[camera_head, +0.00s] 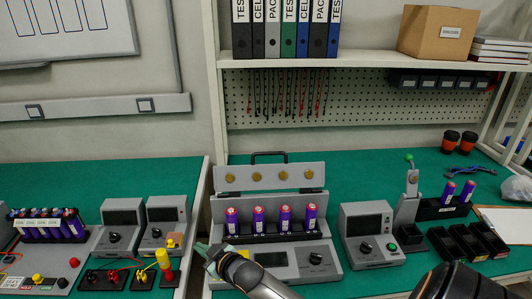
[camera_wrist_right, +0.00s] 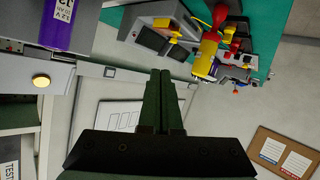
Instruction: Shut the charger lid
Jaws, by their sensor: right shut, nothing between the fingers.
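The charger (camera_head: 329,270) is a grey box on the green bench, with several purple cells (camera_head: 258,219) standing upright in its black holder. Its grey lid (camera_head: 270,178) stands raised behind the cells, with round gold contacts facing forward and a black handle on top. My right gripper (camera_head: 204,248) is shut and empty at the charger's front left corner, left of the cells and below the lid. In the right wrist view the shut fingers (camera_wrist_right: 166,80) point at open space; a purple cell (camera_wrist_right: 62,25) and part of the lid (camera_wrist_right: 62,82) show at left. My left gripper is out of view.
A grey meter (camera_head: 368,235) stands right of the charger, with a green-knobbed lever device (camera_head: 412,182) beyond it. Black trays (camera_head: 468,242) lie at right. Left across a bench gap are grey instruments (camera_head: 122,226) and a red-and-yellow tool (camera_head: 164,264). Green bench shows behind the meter.

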